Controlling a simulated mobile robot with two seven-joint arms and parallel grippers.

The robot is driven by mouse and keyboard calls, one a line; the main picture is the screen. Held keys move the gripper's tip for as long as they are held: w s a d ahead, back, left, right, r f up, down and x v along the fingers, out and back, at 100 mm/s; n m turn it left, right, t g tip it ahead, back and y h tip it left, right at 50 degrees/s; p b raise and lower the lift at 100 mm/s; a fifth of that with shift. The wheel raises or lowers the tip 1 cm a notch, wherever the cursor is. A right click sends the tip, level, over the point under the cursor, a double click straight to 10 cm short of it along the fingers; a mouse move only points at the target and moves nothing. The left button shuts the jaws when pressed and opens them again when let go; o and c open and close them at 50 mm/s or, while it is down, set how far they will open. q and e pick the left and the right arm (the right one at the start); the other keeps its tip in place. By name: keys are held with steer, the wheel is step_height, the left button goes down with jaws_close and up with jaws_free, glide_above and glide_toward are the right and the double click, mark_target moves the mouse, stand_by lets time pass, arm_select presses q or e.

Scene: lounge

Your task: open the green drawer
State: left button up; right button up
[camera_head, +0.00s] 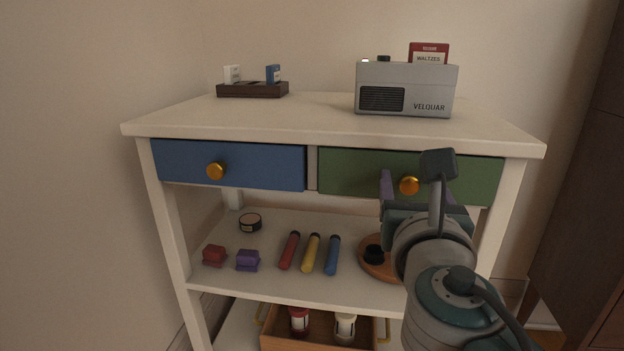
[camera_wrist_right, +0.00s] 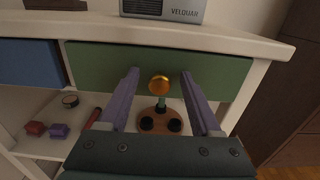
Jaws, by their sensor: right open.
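The green drawer (camera_head: 350,173) is the right one of two side-by-side drawers under the tabletop, and its front looks flush with the frame. Its round brass knob (camera_head: 409,186) sits at the middle of the front. My right gripper (camera_head: 397,182) is in front of this drawer. In the right wrist view the green drawer (camera_wrist_right: 100,66) lies ahead, and the knob (camera_wrist_right: 159,85) shows between the two purple fingers of my open right gripper (camera_wrist_right: 159,76). I cannot tell whether the fingertips reach the knob's depth. My left gripper is out of view.
A blue drawer (camera_head: 260,165) with a brass knob is at left, closed. A grey radio (camera_head: 430,90) and a dark rack (camera_head: 252,90) stand on top. The shelf below holds several small items and a round wooden board (camera_head: 372,265). A dark cabinet (camera_head: 590,200) stands at right.

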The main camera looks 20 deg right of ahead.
steer(key=shift+w+d, duration=0.35)
steer(key=shift+w, duration=0.25)
jaws_close()
stand_by(1.1)
